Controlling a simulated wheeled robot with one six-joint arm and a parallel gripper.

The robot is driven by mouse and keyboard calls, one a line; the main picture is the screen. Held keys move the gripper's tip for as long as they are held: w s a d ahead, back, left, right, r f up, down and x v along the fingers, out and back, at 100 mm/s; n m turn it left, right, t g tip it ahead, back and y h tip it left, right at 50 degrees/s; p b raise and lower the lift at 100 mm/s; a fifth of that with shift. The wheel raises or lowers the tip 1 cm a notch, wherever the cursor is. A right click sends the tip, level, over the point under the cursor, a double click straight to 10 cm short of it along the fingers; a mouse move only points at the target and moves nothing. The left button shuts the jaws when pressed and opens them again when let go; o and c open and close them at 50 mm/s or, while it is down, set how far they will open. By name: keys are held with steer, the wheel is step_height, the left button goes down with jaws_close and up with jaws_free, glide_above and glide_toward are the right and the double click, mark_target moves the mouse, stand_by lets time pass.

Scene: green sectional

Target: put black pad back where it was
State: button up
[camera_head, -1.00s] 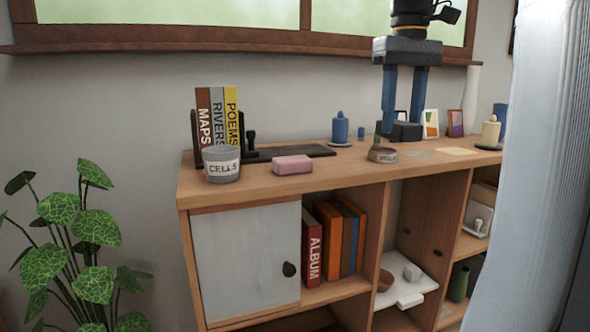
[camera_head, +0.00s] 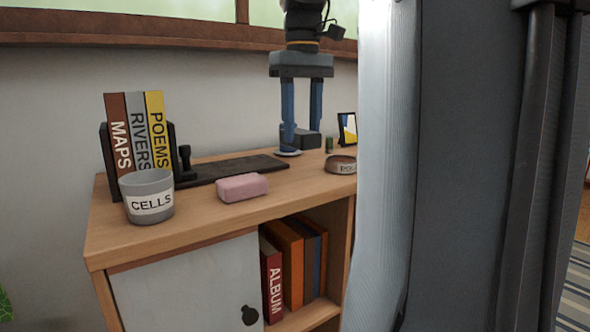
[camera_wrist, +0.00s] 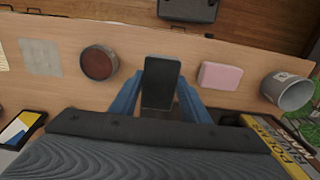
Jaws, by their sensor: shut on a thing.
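The black pad (camera_head: 301,138) is a dark block held between the blue fingers of my gripper (camera_head: 301,130) in the head view. In the wrist view the pad (camera_wrist: 161,82) shows end-on between the fingers (camera_wrist: 160,98). My gripper is shut on it, above the back part of the wooden shelf top (camera_head: 200,212). A long, flat dark slab (camera_head: 240,169) lies on the top, to the left of the pad. I cannot tell how far the pad is above the wood.
A pink block (camera_head: 242,187), a grey CELLS cup (camera_head: 147,204) and upright books (camera_head: 138,135) stand to the left. A round tin (camera_head: 341,165) and a picture frame (camera_head: 347,128) are to the right. A large grey column blocks the right side.

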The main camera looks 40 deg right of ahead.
mark_target(304, 131)
step_height(304, 131, down, 8)
steer(key=shift+s+p, duration=0.1)
steer(key=shift+p, duration=0.25)
steer(key=o, duration=0.9)
steer(key=shift+o, duration=0.2)
steer(key=shift+r, duration=0.15)
step_height(304, 131, up, 12)
steer(key=shift+f+b, duration=0.1)
steer(key=shift+b, duration=0.45)
steer(key=shift+s, duration=0.1)
